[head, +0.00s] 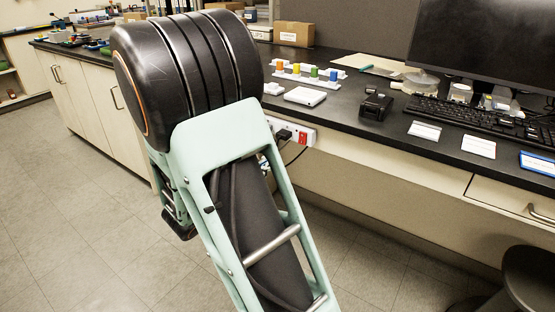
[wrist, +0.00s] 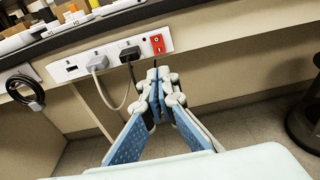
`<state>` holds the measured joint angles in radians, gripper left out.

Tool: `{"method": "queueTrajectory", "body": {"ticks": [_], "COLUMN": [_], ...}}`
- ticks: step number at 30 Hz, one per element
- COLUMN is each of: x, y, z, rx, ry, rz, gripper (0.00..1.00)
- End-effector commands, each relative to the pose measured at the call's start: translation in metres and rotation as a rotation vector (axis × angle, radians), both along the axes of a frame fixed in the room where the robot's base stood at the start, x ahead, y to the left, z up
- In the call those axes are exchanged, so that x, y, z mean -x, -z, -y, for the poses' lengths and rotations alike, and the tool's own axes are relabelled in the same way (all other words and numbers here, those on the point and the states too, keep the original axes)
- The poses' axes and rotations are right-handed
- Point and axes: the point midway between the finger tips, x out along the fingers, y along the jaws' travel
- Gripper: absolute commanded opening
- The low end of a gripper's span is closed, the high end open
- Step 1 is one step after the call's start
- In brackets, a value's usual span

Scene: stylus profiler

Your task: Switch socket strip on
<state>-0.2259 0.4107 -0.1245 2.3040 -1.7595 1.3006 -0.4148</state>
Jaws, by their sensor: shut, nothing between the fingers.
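The white socket strip (wrist: 108,62) is fixed to the front panel under the bench top. It holds a grey plug (wrist: 97,63), a black plug (wrist: 130,52) and a red switch (wrist: 157,44) at its right end. In the head view the strip's right end (head: 309,137) shows past my arm, with the red switch (head: 303,138) on it. My gripper (wrist: 156,76) is shut and empty. Its fingertips appear just below the red switch in the wrist view; I cannot tell whether they touch the strip. My arm hides the strip's left part in the head view.
The black bench top (head: 340,107) carries a keyboard (head: 470,120), a monitor (head: 490,45) and small items above the strip. A coiled black cable (wrist: 24,90) hangs left of the strip. A dark stool (head: 530,280) stands at right.

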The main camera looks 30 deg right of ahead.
Motion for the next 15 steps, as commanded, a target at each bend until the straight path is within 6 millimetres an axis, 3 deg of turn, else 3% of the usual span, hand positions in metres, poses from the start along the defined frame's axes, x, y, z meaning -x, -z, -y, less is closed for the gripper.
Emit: {"method": "queueTrajectory", "body": {"ticks": [9,15], "x": [-0.025,-0.038], "y": [0.011,0.014], "z": [0.064,0.095], "rx": [0.000,0.001], "ry": [0.005,0.003], "rz": [0.003,0.001], "gripper": [0.00,0.00]}}
